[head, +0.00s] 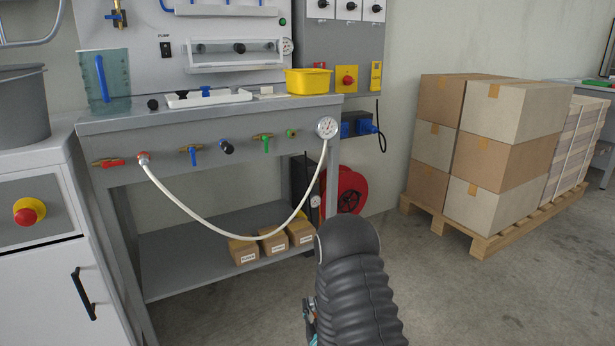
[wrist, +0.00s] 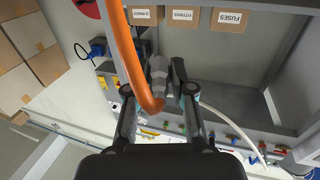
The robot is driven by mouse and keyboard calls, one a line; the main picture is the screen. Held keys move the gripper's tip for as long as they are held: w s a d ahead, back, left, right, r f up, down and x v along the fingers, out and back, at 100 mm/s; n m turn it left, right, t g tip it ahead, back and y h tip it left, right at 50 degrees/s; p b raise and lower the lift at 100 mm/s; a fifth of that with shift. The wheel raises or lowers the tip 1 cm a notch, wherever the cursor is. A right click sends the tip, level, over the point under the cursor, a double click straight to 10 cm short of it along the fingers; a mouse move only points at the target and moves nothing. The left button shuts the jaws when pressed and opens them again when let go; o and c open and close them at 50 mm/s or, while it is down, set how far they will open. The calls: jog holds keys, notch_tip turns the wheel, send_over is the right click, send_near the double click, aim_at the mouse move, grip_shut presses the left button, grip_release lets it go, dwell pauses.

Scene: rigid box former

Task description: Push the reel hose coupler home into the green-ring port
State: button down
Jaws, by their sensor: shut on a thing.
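The green-ring port (head: 291,133) is a small fitting on the bench's front rail, between the green-handled valve and the round gauge in the head view. Nothing visible is plugged into it. In the wrist view my gripper (wrist: 160,82) is shut on the grey metallic hose coupler (wrist: 158,68). An orange hose (wrist: 126,50) runs beside the coupler and bends near the fingers. The red hose reel (head: 349,190) stands beneath the bench's right end. I cannot tell the coupler's exact distance from the port.
A white hose (head: 215,225) sags from the red-ring port (head: 143,157) up to the gauge (head: 326,127). A blue-ring port (head: 226,147) and several valves share the rail. Small labelled boxes (head: 272,241) sit on the lower shelf. Stacked cartons (head: 497,150) stand right; floor between is clear.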

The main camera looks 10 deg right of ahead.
jog(key=w+a+r+n+y, duration=0.1)
jog(key=w+r+n+y, duration=0.15)
jog(key=w+r, duration=0.65)
jog(key=y+p, duration=0.3)
send_near(293, 134)
jog(key=shift+n+g, duration=0.4)
jog(key=shift+n, duration=0.05)
jog(key=shift+r+p+x, duration=0.15)
jog(key=shift+p+x, duration=0.1)
jog(key=shift+x, duration=1.15)
jog(key=shift+r+p+x, duration=0.15)
jog(key=shift+p+x, duration=0.05)
jog(key=shift+x, duration=1.2)
jog(key=shift+w+h, duration=0.1)
jog(key=shift+h, duration=0.25)
jog(key=shift+w+a+p, duration=0.1)
jog(key=shift+w+p, duration=0.3)
